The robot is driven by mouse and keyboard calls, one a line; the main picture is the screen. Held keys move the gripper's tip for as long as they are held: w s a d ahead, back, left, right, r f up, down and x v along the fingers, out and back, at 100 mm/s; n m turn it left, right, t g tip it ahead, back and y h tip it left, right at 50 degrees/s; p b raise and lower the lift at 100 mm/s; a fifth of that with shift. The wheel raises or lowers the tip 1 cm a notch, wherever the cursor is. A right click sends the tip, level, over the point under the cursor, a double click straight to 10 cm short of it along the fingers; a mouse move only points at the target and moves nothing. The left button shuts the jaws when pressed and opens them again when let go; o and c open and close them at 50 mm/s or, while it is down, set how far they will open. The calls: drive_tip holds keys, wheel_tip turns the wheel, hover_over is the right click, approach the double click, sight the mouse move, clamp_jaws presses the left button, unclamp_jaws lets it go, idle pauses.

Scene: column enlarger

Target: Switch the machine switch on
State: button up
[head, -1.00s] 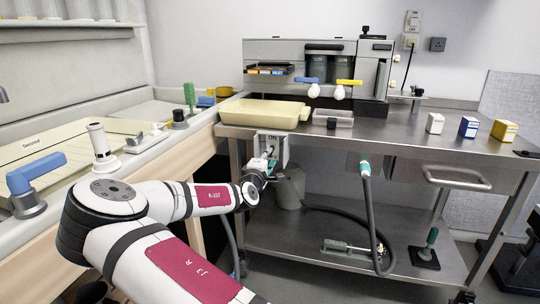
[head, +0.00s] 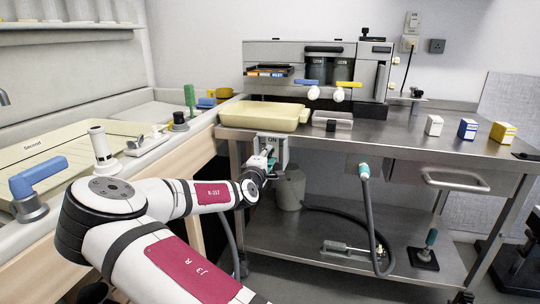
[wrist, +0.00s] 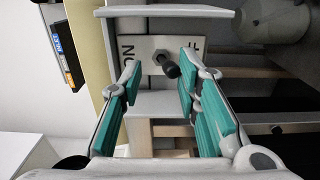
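The machine switch is a dark toggle lever (wrist: 168,64) on a light plate (wrist: 142,46) marked ON and OFF in the wrist view. The lever sticks out toward the camera and leans to the lower right. In the head view the switch box (head: 284,146) hangs under the steel bench's left front edge, with ON readable and its lower part hidden by my gripper (head: 268,161). My gripper (wrist: 160,70) is open, its teal-padded fingers on either side of the lever in the wrist picture. The lever looks nearer the right finger; I cannot tell whether they touch.
A cream tray (head: 264,115) lies on the steel bench (head: 390,128) above the switch box. A grey bucket (head: 290,188) stands on the lower shelf behind my gripper. A dark hose (head: 372,215) hangs to its right. A wooden-sided sink counter (head: 180,165) is at left.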

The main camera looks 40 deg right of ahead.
drive_tip(key=shift+r+p, duration=0.3)
drive_tip(key=shift+r, duration=0.4)
drive_tip(key=shift+w+r+p, duration=0.2)
drive_tip(key=shift+r+p, duration=0.55)
drive_tip(key=shift+r, duration=0.75)
drive_tip(key=shift+s+a+f, duration=0.15)
drive_tip(key=shift+a+f, duration=0.05)
drive_tip(key=shift+a, duration=0.05)
drive_tip(key=v, duration=0.6)
drive_tip(key=shift+s+f+p, duration=0.2)
drive_tip(key=shift+p, duration=0.2)
